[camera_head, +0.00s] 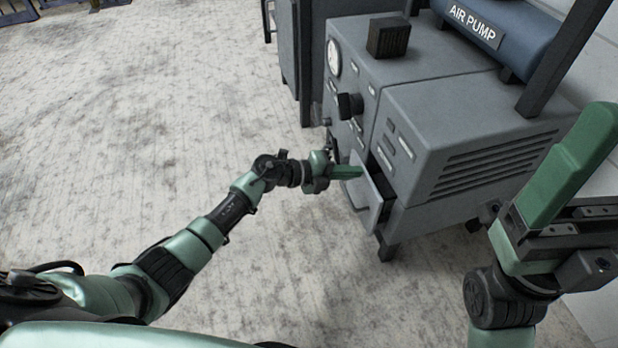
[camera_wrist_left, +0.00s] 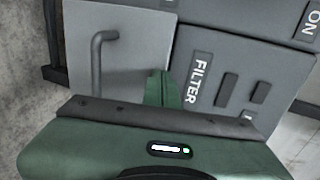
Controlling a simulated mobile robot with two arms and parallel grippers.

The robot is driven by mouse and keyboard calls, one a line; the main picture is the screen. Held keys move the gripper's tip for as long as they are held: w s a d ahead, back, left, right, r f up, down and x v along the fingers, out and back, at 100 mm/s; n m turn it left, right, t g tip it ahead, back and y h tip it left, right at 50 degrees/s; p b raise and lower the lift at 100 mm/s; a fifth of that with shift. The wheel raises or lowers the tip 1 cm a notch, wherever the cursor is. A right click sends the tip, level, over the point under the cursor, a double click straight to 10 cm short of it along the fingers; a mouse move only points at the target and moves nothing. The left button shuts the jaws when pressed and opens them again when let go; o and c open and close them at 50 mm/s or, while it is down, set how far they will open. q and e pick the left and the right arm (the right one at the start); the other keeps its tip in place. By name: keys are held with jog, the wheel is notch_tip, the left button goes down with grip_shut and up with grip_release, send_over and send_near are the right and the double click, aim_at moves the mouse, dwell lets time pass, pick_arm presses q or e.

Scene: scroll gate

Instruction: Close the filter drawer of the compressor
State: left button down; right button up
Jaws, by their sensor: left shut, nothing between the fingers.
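The compressor (camera_head: 430,95) is a grey cabinet at the upper right of the head view. Its filter drawer (camera_head: 373,200) stands partly out from the front, with a dark gap behind its front panel. In the left wrist view the drawer's plain grey front (camera_wrist_left: 135,55) carries a bent handle (camera_wrist_left: 97,62), beside the FILTER label (camera_wrist_left: 200,78). My left gripper (camera_head: 357,172) is shut and empty, its green tips close by the drawer front; contact is unclear. Its tips also show in the wrist view (camera_wrist_left: 162,88). My right gripper (camera_head: 585,140) is raised at the right; its finger gap cannot be made out.
A black knob (camera_head: 349,105) and a gauge (camera_head: 334,57) are on the compressor's front, near my left gripper. A black box (camera_head: 388,37) and a blue AIR PUMP tank (camera_head: 500,30) are on top. The floor (camera_head: 150,120) to the left is clear.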

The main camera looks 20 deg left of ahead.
aim_at(365, 169)
pick_arm(q)
jog(key=w+d, duration=0.2)
jog(key=d, duration=0.1)
jog(key=shift+w+d, duration=0.1)
jog(key=shift+w, duration=0.05)
jog(key=shift+d+r, duration=0.1)
jog(key=shift+r, duration=0.05)
dwell(0.3)
